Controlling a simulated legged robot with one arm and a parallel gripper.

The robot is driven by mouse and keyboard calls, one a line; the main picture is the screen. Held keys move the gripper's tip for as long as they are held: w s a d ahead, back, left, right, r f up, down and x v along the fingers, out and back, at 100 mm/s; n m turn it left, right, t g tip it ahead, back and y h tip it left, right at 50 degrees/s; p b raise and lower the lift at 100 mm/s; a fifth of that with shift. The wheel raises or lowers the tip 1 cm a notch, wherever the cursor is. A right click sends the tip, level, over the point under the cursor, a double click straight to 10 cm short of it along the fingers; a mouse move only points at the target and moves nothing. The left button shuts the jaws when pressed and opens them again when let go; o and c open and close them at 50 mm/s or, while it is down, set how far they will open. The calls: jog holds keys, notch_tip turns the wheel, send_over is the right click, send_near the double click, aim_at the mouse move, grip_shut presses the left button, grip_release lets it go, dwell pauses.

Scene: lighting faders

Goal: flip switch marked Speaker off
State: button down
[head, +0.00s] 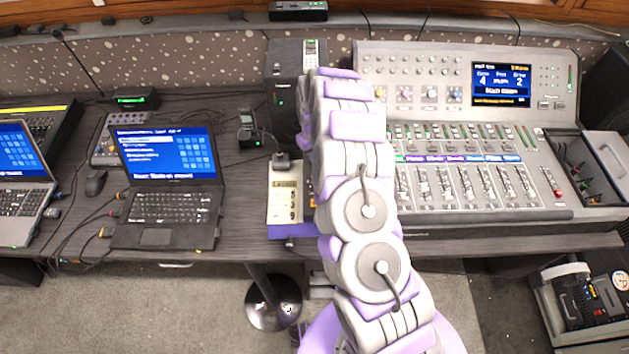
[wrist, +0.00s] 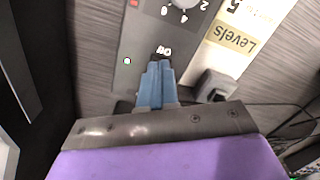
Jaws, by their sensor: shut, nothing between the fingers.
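In the wrist view, my gripper (wrist: 158,68) is shut and empty, with its two blue fingers together. Its tips are over a grey panel (wrist: 138,40), right by a small dark part with white marking (wrist: 163,51). I cannot tell whether this part is the Speaker switch, or whether the tips touch it. A green light (wrist: 127,61) glows to the left of the tips. No Speaker label can be read. In the head view, my arm hides the gripper and most of the panel.
A "Levels" card (wrist: 238,35) lies beside the panel, and also shows in the head view (head: 284,190). A grey block (wrist: 212,86) stands near the fingers. The mixing console (head: 460,215) is right of my arm, a black speaker box (head: 284,95) behind, and a laptop (head: 165,235) left.

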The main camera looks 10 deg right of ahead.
jog(key=shift+f, duration=0.2)
dwell(0.3)
jog(key=shift+r, duration=0.5)
jog(key=shift+r+p, duration=1.15)
jog(key=shift+r, duration=1.85)
